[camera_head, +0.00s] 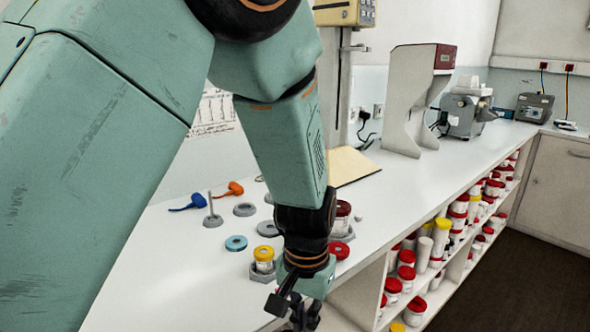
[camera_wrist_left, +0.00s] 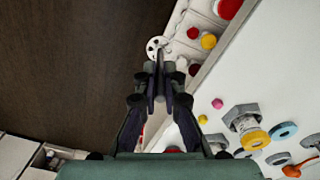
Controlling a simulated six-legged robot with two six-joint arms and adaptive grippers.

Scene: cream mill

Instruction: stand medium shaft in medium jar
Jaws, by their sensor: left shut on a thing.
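My left gripper (camera_head: 302,312) hangs at the bench's front edge; in the left wrist view (camera_wrist_left: 158,85) it is shut on a thin grey thing, apparently a shaft. A pale disc with holes (camera_wrist_left: 156,47) shows just past the fingertips, seemingly the shaft's end. A yellow-topped jar (camera_head: 263,254) stands in a grey holder on the bench; its yellow rim also shows in the wrist view (camera_wrist_left: 255,140). A jar with a dark red top (camera_head: 343,209) stands behind my wrist, partly hidden. I cannot tell which jar is the medium one. My right gripper is not in view.
A shaft on a round base (camera_head: 212,216) stands at the back left. A blue disc (camera_head: 236,243), grey discs (camera_head: 245,209) and a red disc (camera_head: 338,250) lie on the bench. Shelves of lidded jars (camera_head: 406,273) are below. The bench (camera_head: 440,178) is clear toward the right.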

